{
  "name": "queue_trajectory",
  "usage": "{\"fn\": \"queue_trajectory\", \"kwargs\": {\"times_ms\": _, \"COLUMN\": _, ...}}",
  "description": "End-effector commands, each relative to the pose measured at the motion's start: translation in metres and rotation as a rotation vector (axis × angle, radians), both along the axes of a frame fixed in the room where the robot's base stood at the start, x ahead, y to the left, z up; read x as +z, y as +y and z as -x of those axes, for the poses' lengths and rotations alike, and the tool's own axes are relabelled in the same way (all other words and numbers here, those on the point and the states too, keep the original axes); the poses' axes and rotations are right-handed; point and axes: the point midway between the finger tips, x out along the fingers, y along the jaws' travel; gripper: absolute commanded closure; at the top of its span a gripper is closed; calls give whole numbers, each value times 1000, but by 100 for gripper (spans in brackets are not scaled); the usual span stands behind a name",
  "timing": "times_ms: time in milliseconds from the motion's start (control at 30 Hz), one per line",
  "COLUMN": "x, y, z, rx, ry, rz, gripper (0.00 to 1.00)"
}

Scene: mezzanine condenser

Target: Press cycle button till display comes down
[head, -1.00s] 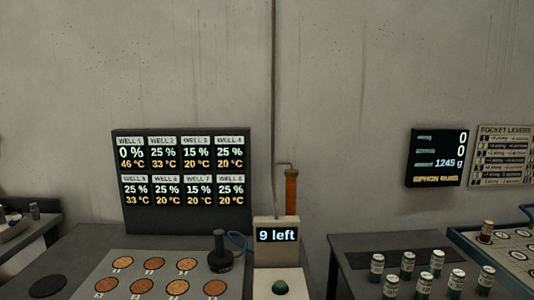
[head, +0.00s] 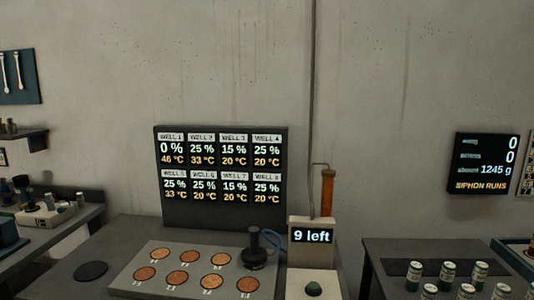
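A beige box in the head view carries a small display (head: 312,236) reading "9 left". A round dark green button (head: 314,289) sits on the lower front part of that box, near the bottom edge of the picture. A larger dark display board (head: 221,213) stands upright behind the bench and lists eight wells; Well 1 reads 0 % and 46 °C, the others 15 or 25 %. My gripper does not show in this view.
A plate (head: 128,283) with several copper-coloured discs lies left of the box. A black knobbed tool (head: 254,252) stands between them. Several green canisters (head: 448,272) stand on the right table. A wall screen (head: 486,165) shows 0, 0 and 1245 g. A dark disc (head: 90,270) lies at left.

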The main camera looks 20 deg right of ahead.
Motion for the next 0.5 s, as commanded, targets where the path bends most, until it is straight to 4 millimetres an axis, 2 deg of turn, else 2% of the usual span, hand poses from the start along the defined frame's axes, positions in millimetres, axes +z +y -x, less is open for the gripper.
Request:
{"fn": "queue_trajectory", "kwargs": {"times_ms": 33, "x": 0, "y": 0, "z": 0, "rx": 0, "ry": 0, "rz": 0, "gripper": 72}}
{"fn": "queue_trajectory", "kwargs": {"times_ms": 333, "x": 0, "y": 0, "z": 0, "rx": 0, "ry": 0, "rz": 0, "gripper": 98}}
{"fn": "queue_trajectory", "kwargs": {"times_ms": 500, "x": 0, "y": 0, "z": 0, "rx": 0, "ry": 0, "rz": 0, "gripper": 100}}
